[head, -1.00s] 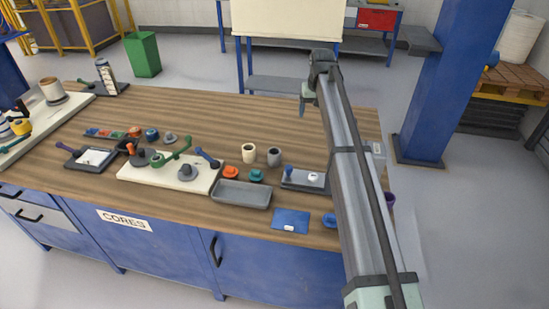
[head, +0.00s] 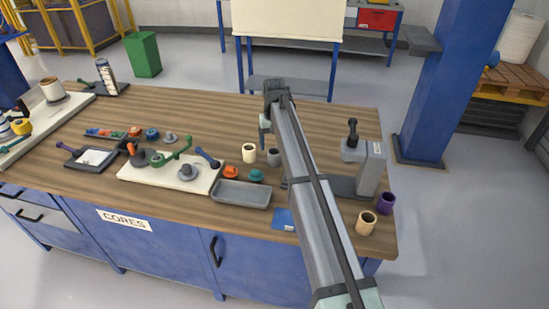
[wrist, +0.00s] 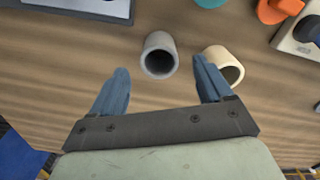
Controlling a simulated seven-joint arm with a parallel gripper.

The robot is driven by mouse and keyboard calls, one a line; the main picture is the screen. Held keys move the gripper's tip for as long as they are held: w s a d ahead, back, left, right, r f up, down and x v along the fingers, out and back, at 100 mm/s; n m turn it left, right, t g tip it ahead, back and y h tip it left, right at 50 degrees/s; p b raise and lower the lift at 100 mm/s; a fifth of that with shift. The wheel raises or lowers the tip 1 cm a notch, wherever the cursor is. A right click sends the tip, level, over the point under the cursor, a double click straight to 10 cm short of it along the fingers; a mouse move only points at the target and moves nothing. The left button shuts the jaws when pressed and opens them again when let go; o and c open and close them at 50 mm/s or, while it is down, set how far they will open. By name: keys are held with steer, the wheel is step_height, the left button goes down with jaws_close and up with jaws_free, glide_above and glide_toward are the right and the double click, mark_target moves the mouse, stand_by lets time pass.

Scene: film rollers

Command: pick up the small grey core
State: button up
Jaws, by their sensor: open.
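The small grey core (head: 273,157) stands on the wooden table beside a cream core (head: 249,152), close to the left side of my arm. In the wrist view, the grey core (wrist: 158,56) shows its open round end and lies between and just ahead of my two blue fingertips. My gripper (wrist: 160,78) is open and empty, also seen in the head view (head: 264,133) behind the cores and above the table. In the wrist view, the cream core (wrist: 225,66) is right beside the right finger, and I cannot tell whether they touch.
A grey tray (head: 241,193), an orange piece (head: 231,171) and a teal piece (head: 256,175) are in front of the cores. A grey device (head: 370,166) stands right of my arm, with tan (head: 366,223) and purple (head: 385,203) cores nearby.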

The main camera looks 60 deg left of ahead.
mark_target(274, 156)
steer(key=shift+w+f, duration=0.1)
steer(key=shift+f, duration=3.45)
steer(key=shift+a, duration=0.1)
steer(key=shift+c, duration=0.4)
steer(key=c, duration=1)
